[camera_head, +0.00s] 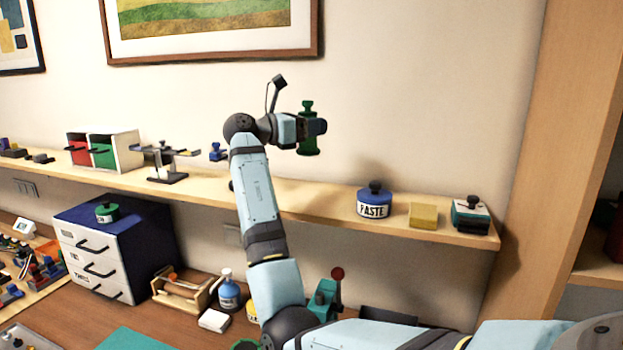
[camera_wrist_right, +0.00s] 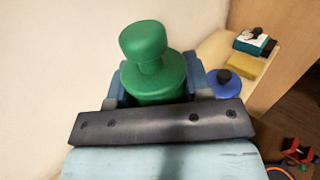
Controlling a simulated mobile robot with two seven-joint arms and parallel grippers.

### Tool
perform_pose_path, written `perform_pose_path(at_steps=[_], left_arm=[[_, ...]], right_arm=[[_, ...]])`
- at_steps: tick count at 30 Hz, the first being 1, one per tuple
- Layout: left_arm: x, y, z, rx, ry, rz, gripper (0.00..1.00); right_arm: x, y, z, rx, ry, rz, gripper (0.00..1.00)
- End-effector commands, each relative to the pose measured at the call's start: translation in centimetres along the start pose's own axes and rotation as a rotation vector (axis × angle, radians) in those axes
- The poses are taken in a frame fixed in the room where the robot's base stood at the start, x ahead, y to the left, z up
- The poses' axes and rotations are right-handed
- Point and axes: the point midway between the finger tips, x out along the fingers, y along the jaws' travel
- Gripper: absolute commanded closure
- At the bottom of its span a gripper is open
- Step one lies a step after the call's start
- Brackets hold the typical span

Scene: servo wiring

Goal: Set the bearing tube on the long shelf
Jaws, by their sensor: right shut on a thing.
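The bearing tube is most likely the green knobbed cylinder (camera_head: 307,136), held upright by my right gripper (camera_head: 312,127). The right gripper is shut on it, above the long shelf (camera_head: 325,205) and apart from it. In the right wrist view the green tube (camera_wrist_right: 152,72) sits between the fingers (camera_wrist_right: 155,88), with its round knob on top. The long shelf runs along the wall; its right end also shows in the right wrist view (camera_wrist_right: 222,47). My left gripper is not in view.
On the shelf's right part stand a blue PASTE jar (camera_head: 374,202), a yellow block (camera_head: 423,215) and a teal-and-white box (camera_head: 470,214). A balance scale (camera_head: 166,162) and a red-and-green drawer box (camera_head: 104,151) stand left. Bare shelf shows between the arm and the jar.

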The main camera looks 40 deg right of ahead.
Motion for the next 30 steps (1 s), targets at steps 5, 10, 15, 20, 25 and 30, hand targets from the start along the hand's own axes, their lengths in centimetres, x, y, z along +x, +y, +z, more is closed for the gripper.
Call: perform_pose_path(at_steps=[5, 10, 15, 20, 25, 30], left_arm=[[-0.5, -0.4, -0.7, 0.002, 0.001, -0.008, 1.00], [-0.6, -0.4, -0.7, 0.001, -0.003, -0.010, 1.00], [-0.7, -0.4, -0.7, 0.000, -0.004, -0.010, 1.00], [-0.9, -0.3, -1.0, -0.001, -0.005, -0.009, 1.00], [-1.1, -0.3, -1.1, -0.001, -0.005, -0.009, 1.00], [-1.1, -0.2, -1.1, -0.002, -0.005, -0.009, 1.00]], right_arm=[[0.0, 0.0, -4.6, -0.004, -0.002, 0.000, 0.80], [0.0, 0.0, -7.3, -0.001, -0.001, 0.000, 0.80], [0.0, 0.0, -8.4, 0.001, 0.000, 0.001, 0.80], [0.0, 0.0, -10.6, -0.002, 0.000, 0.001, 0.80], [0.0, 0.0, -12.3, 0.001, 0.000, 0.001, 0.80], [0.0, 0.0, -12.3, 0.002, 0.000, 0.001, 0.80]])
